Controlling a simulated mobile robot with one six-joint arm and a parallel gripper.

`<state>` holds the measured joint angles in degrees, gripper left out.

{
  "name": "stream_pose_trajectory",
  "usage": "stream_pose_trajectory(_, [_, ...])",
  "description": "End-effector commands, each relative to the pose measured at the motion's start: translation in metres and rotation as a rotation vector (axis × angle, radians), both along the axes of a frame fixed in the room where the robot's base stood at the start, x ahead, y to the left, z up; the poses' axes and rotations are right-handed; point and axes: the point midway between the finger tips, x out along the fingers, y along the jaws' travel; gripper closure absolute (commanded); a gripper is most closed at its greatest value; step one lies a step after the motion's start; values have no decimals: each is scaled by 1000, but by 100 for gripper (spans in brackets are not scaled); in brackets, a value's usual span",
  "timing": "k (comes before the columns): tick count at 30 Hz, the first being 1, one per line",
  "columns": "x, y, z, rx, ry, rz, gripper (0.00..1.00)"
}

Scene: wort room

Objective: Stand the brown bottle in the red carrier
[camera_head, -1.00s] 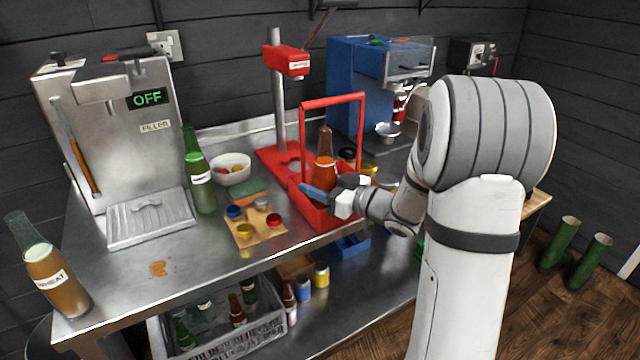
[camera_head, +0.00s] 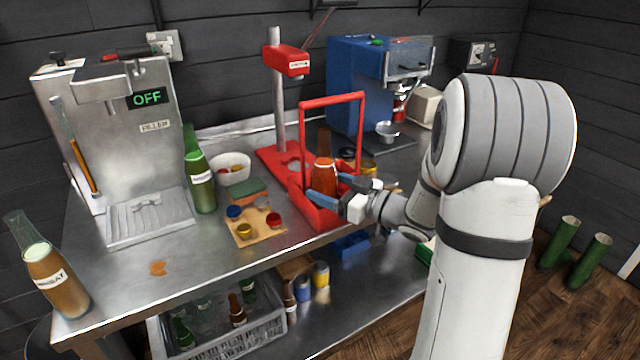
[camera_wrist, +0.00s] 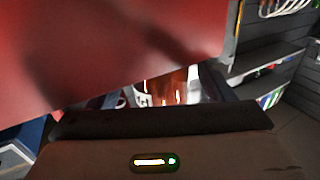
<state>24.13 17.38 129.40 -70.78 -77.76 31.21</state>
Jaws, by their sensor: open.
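The brown bottle (camera_head: 324,172) stands upright inside the red carrier (camera_head: 320,216), under its tall red handle. The carrier is on the steel bench, in front of the red stand. My gripper (camera_head: 336,189) is open at the carrier's near side, its blue fingers on either side of the bottle's lower part, apart from each other. In the wrist view the brown bottle (camera_wrist: 172,86) shows only in part, and a large red surface of the carrier (camera_wrist: 110,50) fills the upper left. The bottle's base is hidden by the carrier wall.
A green bottle (camera_head: 201,180), a white bowl (camera_head: 232,168) and a board with coloured caps (camera_head: 256,228) stand to the left. A wheat-labelled bottle (camera_head: 52,278) is at the front left edge. A blue machine (camera_head: 360,85) is behind.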

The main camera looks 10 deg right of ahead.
Motion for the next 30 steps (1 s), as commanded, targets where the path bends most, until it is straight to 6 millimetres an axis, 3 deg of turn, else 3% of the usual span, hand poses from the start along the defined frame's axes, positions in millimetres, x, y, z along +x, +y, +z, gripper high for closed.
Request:
stream_pose_trajectory(6, [-36, -36, 0, 0, -1, -7, 25])
stream_pose_trajectory(12, [-57, -56, 0, -1, -1, -5, 25])
stream_pose_trajectory(30, [-66, -63, 0, 1, -1, -2, 25])
